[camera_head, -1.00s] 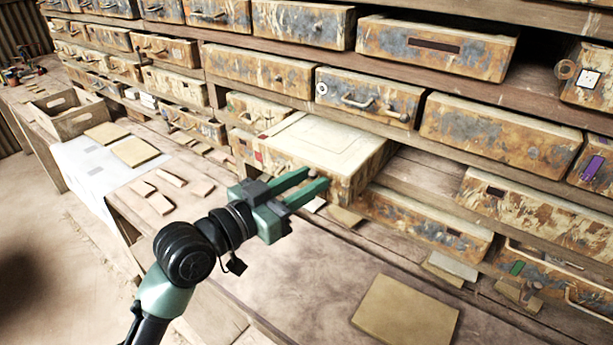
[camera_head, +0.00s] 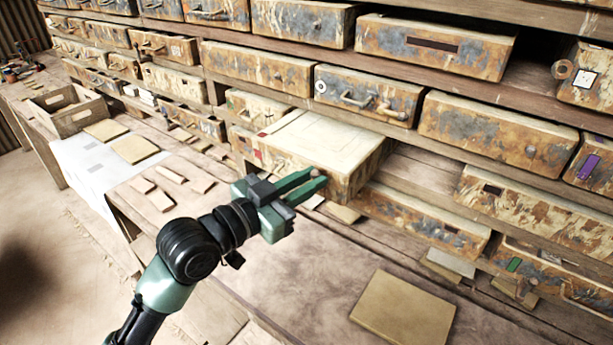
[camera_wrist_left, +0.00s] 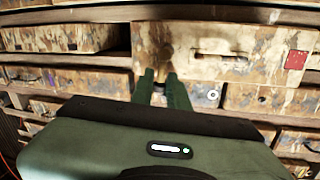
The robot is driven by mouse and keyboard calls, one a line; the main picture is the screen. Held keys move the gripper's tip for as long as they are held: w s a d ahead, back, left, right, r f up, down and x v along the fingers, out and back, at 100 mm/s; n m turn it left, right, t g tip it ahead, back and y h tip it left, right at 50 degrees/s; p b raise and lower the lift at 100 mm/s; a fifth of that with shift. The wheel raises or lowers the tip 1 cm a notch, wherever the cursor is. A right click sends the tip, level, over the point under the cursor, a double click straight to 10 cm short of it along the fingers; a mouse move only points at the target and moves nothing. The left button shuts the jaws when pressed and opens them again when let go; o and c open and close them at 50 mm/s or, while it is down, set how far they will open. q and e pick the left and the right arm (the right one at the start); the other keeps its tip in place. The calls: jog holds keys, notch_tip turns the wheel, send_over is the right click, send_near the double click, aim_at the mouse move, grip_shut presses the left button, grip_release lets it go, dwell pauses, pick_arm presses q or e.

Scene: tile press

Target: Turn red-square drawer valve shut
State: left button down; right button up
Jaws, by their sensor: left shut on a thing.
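The red-square drawer (camera_head: 290,166) is a rust-stained box with a pale top, standing out from the shelf. Its red square (camera_head: 258,155) is at the left of its front; it also shows at the right in the left wrist view (camera_wrist_left: 296,60). The valve is a small round knob (camera_wrist_left: 166,51) on the drawer front, at the opposite end from the square. My left gripper (camera_head: 318,176) has its green fingers at this knob and is shut on it. The fingers largely hide the knob in the head view. My right gripper is not in view.
Rows of rusty drawers fill the shelves around, one with a white ring mark (camera_head: 321,87) and a handle. Flat tan tiles lie on the bench, a large one (camera_head: 402,309) at the front right. A wooden crate (camera_head: 70,112) stands at the left.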

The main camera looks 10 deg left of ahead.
aim_at(335, 192)
pick_arm(q)
jog(key=m+p, duration=0.1)
jog(key=d+m+p, duration=0.1)
jog(key=m, duration=0.1)
jog(key=m+y+p, duration=0.1)
jog(key=m, duration=0.1)
jog(key=shift+s+d+g, duration=0.2)
jog(key=shift+s+g, duration=0.1)
jog(key=m+p, duration=0.1)
jog(key=m, duration=0.1)
jog(key=d+f+m+y+p, duration=0.1)
jog(key=p, duration=0.1)
jog(key=shift+s+m, duration=0.15)
jog(key=shift+m, duration=0.25)
jog(key=m+p, duration=0.1)
jog(key=f+m+y+p, duration=0.1)
jog(key=m, duration=0.1)
jog(key=shift+s+d, duration=0.1)
jog(key=shift+d, duration=0.1)
jog(key=shift+f+m+y+p, duration=0.3)
jog(key=shift+f+m+p, duration=0.2)
jog(key=shift+m, duration=0.6)
jog(key=c, duration=1.5)
grip_release()
jog(key=shift+d, duration=0.1)
jog(key=shift+c, duration=0.2)
